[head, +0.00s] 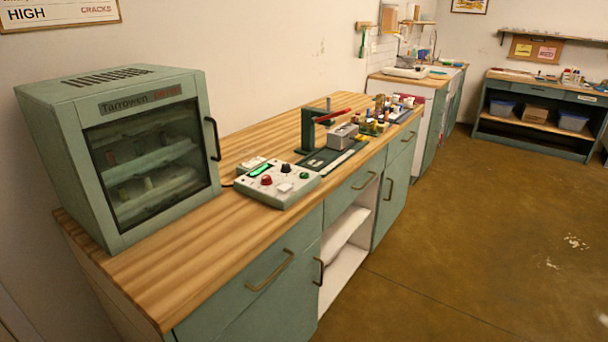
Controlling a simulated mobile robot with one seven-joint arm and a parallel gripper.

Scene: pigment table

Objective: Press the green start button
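The control box (284,191) is a pale, low panel on the wooden worktop, just right of the oven-like cabinet. A green button (304,176) sits near its right side. A red button (266,181) is at its left, with a dark knob (285,168) and a white square piece (284,187) between them. A lit green display (261,170) shows at its back left. Whether the green button is pressed in is too small to tell. My gripper is not in this view.
The green cabinet (90,90) with a glass door stands on the worktop (165,280) at left. A dark press with a red lever (333,115) and several small jars (376,122) stand behind the box. Drawer handles (270,271) jut from the front.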

